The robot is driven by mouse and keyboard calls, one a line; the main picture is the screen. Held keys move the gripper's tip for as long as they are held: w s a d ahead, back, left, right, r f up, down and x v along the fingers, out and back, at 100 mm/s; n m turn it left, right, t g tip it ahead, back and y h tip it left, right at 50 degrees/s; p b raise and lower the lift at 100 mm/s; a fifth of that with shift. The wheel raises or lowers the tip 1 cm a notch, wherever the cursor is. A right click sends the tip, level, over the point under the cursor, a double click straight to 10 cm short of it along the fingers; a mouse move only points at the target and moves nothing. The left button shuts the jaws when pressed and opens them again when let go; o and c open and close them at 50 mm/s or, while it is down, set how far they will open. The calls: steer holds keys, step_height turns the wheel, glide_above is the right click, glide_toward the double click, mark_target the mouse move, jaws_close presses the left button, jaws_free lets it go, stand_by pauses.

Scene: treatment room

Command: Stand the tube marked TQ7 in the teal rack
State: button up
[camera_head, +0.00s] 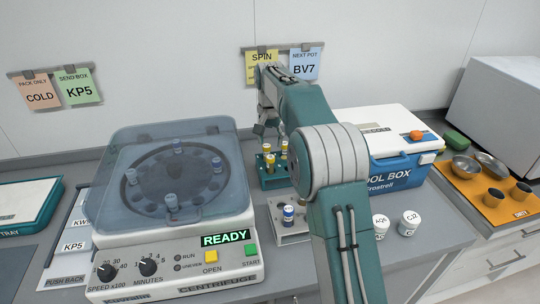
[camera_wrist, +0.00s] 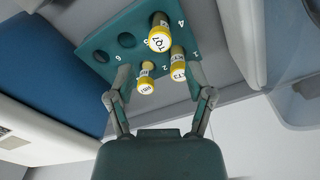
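The teal rack (camera_head: 271,181) stands behind the centrifuge's right side; in the wrist view the rack (camera_wrist: 100,40) shows numbered holes. A yellow-capped tube whose cap appears to read TQ7 (camera_wrist: 160,40) stands in it by the number 4. Two other yellow-capped tubes stand in the row nearer my gripper, one by 1 (camera_wrist: 179,68) and one by 2 (camera_wrist: 145,80). Two holes beside the TQ7 tube are empty. My gripper (camera_wrist: 160,75) is open, its fingers apart on either side of the nearer row and holding nothing. It also shows above the rack (camera_head: 268,133).
The lidded centrifuge (camera_head: 170,180) with a READY display fills the left. A cool box (camera_head: 395,170), white pots (camera_head: 408,223) and an orange tray (camera_head: 480,208) are to the right.

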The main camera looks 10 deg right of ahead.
step_height(320, 180, up, 3)
steer(key=shift+f, duration=0.1)
steer(key=shift+s+r, duration=0.2)
steer(key=shift+r, duration=0.15)
steer(key=s+r+n+t, duration=0.1)
steer(key=s+r, duration=0.4)
steer(key=s, duration=0.4)
steer(key=s+r+n+t, duration=0.2)
steer(key=s+r, duration=0.2)
steer(key=s, duration=0.6)
steer(key=s+f+n+t, duration=0.1)
steer(key=s+f, duration=0.2)
steer(key=s, duration=0.7)
steer(key=s+f+n+t, duration=0.1)
steer(key=s+f, duration=0.3)
steer(key=s, duration=0.5)
steer(key=shift+s+t, duration=0.3)
steer(key=shift+s, duration=0.1)
